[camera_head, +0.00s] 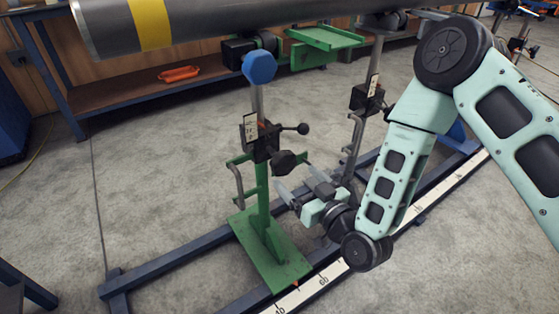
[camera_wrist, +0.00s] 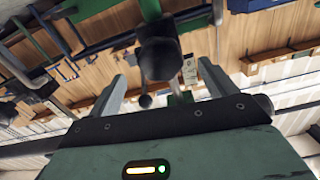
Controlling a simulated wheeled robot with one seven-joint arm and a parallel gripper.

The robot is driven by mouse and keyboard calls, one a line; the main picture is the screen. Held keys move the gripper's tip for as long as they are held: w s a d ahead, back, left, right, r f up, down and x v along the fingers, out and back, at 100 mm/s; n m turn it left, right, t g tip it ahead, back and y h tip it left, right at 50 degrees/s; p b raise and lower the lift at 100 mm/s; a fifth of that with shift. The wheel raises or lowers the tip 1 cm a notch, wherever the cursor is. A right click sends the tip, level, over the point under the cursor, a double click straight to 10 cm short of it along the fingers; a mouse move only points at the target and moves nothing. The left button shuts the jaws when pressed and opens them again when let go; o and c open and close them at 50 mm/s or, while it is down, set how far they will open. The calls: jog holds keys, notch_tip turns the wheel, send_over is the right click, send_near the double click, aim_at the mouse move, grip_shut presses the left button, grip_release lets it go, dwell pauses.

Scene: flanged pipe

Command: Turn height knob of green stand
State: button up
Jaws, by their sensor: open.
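The green stand (camera_head: 262,205) stands upright on a green base plate in the middle of the head view. A black knob (camera_head: 287,162) sticks out from its right side, below a black lever with a ball end (camera_head: 303,129). My gripper (camera_head: 294,182) is open, just right of the stand, with its fingers pointing toward the knob. In the wrist view the dark knob (camera_wrist: 158,58) shows between the two spread fingers of my gripper (camera_wrist: 160,74). No contact with the knob is visible.
A grey pipe with a yellow band (camera_head: 151,24) runs above. A second stand (camera_head: 354,140) is behind my gripper. Blue floor rails (camera_head: 180,268) and a white scale strip (camera_head: 316,284) run along the floor.

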aim_at(279, 161)
jog(key=b+x, duration=0.1)
jog(key=x, duration=0.7)
jog(key=shift+w+a, duration=0.25)
jog(key=shift+w, duration=0.05)
jog(key=c, duration=1)
